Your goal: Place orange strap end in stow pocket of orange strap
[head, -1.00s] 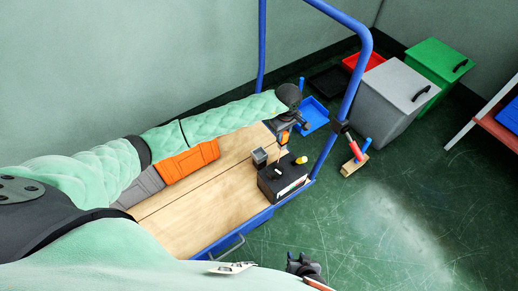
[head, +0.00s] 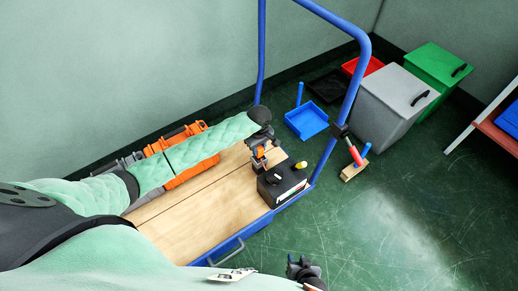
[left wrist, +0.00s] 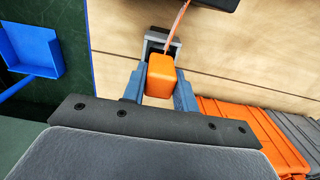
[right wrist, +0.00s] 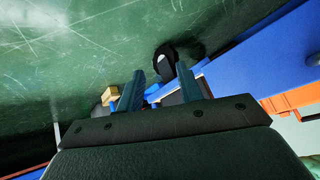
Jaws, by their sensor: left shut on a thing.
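My left gripper (left wrist: 160,82) is shut on the orange strap end (left wrist: 161,68), a block-shaped piece between its fingers. A thin orange strap (left wrist: 180,22) runs from it toward a dark box. A grey open-framed holder, apparently the stow pocket (left wrist: 152,38), stands just past the strap end in the left wrist view. The strap end overlaps it there; I cannot tell whether they touch. In the head view the left gripper (head: 257,154) is low beside the black box (head: 283,183) and hides the pocket. My right gripper (right wrist: 160,72) is open and empty, away from the strap; it shows in the head view (head: 304,272).
The wooden cart deck (head: 205,213) is mostly clear. An orange case (head: 200,172) and a grey case (head: 132,196) lie along its far left side. The blue cart handle (head: 349,95) rises beyond the black box. A blue tray (head: 306,120) and bins (head: 395,100) stand on the floor.

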